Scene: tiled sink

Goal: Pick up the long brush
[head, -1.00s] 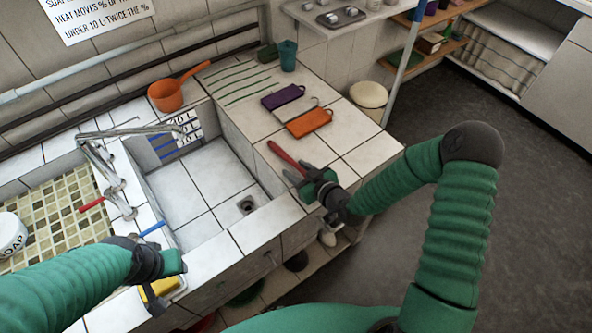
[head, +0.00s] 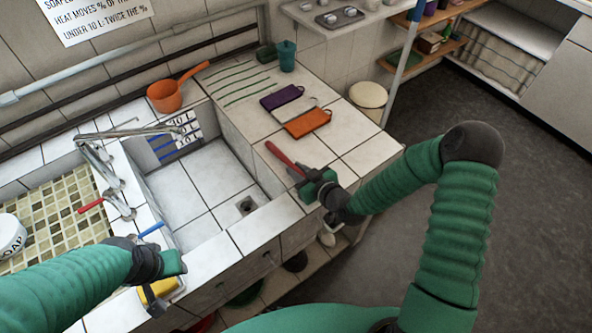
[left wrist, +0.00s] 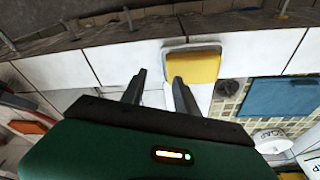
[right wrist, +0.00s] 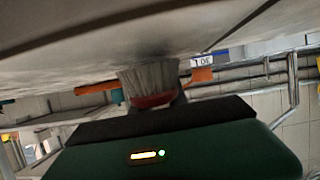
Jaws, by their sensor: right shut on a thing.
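The long brush (head: 284,157) has a red handle that points up and left over the white tiles right of the basin. My right gripper (head: 306,180) is shut on its near end, low at the counter's front part. In the right wrist view the brush's pale bristles and red body (right wrist: 150,98) sit between my fingers, close to the tile surface. The fingertips are mostly hidden there. My left gripper (left wrist: 158,86) is open and empty in the left wrist view, near the sink's front edge by a yellow sponge (left wrist: 194,67).
An orange tag (head: 307,123) and a purple one (head: 282,97) lie behind the brush. An orange dipper (head: 166,95) and a teal cup (head: 287,55) stand farther back. The basin (head: 205,190) is left of the brush. A faucet (head: 125,134) reaches over it.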

